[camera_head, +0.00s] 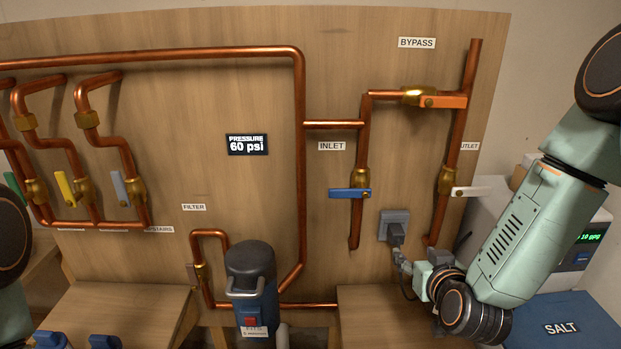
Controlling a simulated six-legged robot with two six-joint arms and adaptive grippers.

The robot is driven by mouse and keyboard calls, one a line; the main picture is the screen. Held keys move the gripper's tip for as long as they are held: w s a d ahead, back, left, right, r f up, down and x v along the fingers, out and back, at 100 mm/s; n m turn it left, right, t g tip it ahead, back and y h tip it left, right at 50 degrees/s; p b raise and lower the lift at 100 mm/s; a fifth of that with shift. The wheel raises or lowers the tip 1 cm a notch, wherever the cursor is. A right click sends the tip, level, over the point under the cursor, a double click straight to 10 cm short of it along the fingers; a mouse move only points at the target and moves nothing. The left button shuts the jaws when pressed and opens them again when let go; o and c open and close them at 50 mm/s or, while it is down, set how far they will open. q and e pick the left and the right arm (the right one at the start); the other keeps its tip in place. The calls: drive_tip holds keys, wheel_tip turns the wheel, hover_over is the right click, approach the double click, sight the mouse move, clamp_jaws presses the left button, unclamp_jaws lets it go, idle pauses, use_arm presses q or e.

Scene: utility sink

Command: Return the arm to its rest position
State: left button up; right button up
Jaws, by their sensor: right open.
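My right arm (535,235) comes in from the right edge and bends back at the lower right. My right gripper (402,262) is at its end, small and partly dark, just below the black plug and grey wall socket (394,218). Its fingers are open and I see nothing held between them. I cannot tell whether it touches the plug or its cord. Part of my left arm (12,240) shows at the left edge; its gripper is out of view.
Copper pipes run over the wooden panel (240,95). The orange bypass lever (443,101) and blue inlet lever (349,193) lie level. The white outlet lever (471,191) is beside my right arm. A filter housing (251,285) stands below; a blue SALT bin (565,322) is lower right.

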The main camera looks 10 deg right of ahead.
drive_tip(key=s+a+f+n+g+y, duration=0.1)
drive_tip(key=s+a+f+g+y, duration=0.1)
drive_tip(key=s+a+f+g, duration=0.55)
drive_tip(key=s+a+f+n+g+y, duration=0.1)
drive_tip(key=s+a+f+g, duration=0.1)
drive_tip(key=s+f, duration=1)
drive_tip(key=s+a+f+g, duration=0.2)
drive_tip(key=s+g, duration=0.2)
drive_tip(key=s, duration=0.9)
wheel_tip(320, 180, down, 17)
drive_tip(key=b, duration=1.7)
drive_tip(key=shift+w+r, duration=0.15)
drive_tip(key=shift+w, duration=0.15)
drive_tip(key=shift+d, duration=0.1)
